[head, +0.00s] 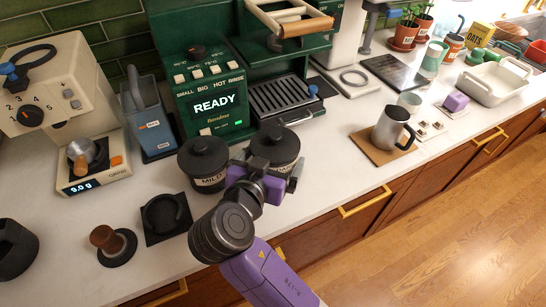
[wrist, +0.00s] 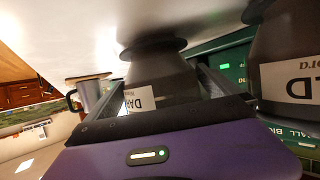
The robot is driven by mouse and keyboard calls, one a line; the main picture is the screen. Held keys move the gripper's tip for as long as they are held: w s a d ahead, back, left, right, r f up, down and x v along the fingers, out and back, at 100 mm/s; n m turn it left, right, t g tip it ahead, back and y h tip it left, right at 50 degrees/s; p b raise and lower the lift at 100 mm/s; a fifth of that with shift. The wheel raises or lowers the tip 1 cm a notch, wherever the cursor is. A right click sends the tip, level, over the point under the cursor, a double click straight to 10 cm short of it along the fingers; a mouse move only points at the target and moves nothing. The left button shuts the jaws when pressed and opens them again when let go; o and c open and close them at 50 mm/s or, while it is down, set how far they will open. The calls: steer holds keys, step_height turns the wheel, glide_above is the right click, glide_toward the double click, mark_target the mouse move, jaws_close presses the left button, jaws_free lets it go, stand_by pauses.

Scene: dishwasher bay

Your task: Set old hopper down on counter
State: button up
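A dark lidded hopper (head: 276,146) is at the counter's middle, in front of the green machine. In the wrist view this hopper (wrist: 160,78) appears upside down, with a white label starting "DA". My gripper (head: 270,172) has its fingers on both sides of it and looks shut on it. The hopper looks upright and low over the white counter (head: 330,172); its base is hidden in the head view, and I cannot tell whether it touches. A similar hopper labelled "MILD" (head: 205,160) stands just left of it. Neither is marked "old".
The green machine (head: 212,105) and its drip tray (head: 285,97) stand behind. A black square holder (head: 166,217), a tamper (head: 110,245) and a scale (head: 92,170) are to the left. A steel jug (head: 389,128) is on a brown mat to the right. Bare counter lies between hopper and mat.

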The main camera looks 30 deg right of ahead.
steer(key=shift+a+r, duration=0.1)
steer(key=shift+r, duration=0.1)
steer(key=b+v, duration=0.1)
steer(key=v, duration=1)
steer(key=shift+s+a+r, duration=0.2)
steer(key=shift+s+a, duration=0.05)
steer(key=shift+s, duration=0.05)
